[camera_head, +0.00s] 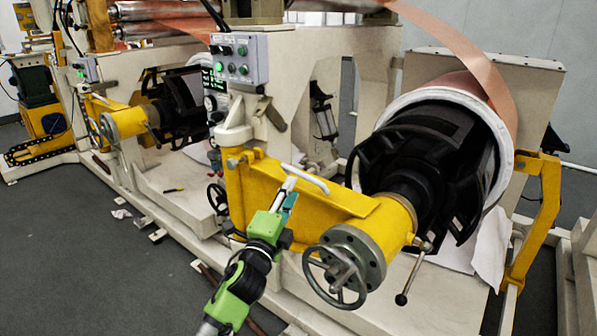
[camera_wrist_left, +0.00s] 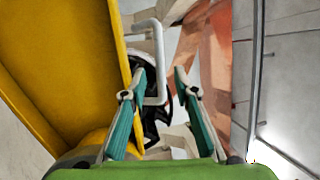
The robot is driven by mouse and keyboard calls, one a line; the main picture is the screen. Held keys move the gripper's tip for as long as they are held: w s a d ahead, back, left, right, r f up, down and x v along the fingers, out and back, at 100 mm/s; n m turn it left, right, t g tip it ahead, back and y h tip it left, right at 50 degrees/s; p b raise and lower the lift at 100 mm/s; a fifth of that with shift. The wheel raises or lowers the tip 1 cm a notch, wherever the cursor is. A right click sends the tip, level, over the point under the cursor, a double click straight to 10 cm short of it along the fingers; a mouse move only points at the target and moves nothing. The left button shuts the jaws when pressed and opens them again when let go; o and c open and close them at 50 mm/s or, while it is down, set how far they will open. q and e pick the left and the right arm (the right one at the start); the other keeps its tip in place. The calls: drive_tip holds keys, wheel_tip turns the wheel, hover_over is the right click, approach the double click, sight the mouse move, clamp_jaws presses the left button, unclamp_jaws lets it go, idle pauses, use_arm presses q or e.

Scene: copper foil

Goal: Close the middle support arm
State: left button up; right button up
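The middle support arm (camera_head: 325,205) is a thick yellow arm in the centre of the head view, reaching from its hinge on the machine frame to a round hub. A white bent handle (camera_head: 308,180) stands on its top. The handle also shows in the left wrist view (camera_wrist_left: 155,48), beside the yellow plate of the arm (camera_wrist_left: 85,70). My left gripper (camera_head: 288,192) is close to this handle. Its fingers (camera_wrist_left: 160,80) are apart, with the handle's lower end between them, nearer the left finger. I cannot tell whether they touch it. My right gripper is not in view.
A handwheel (camera_head: 337,275) and a ball-ended lever (camera_head: 402,298) stick out at the hub. A black roll core with copper foil (camera_head: 470,85) stands behind. A control box (camera_head: 238,58) is above. Another yellow arm (camera_head: 125,122) is at left. The grey floor (camera_head: 90,260) at front left is mostly clear.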

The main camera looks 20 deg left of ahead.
sight(300, 173)
use_arm(q)
drive_tip(key=x, duration=0.8)
drive_tip(key=shift+f+p, duration=0.1)
drive_tip(key=shift+p, duration=0.25)
clamp_jaws()
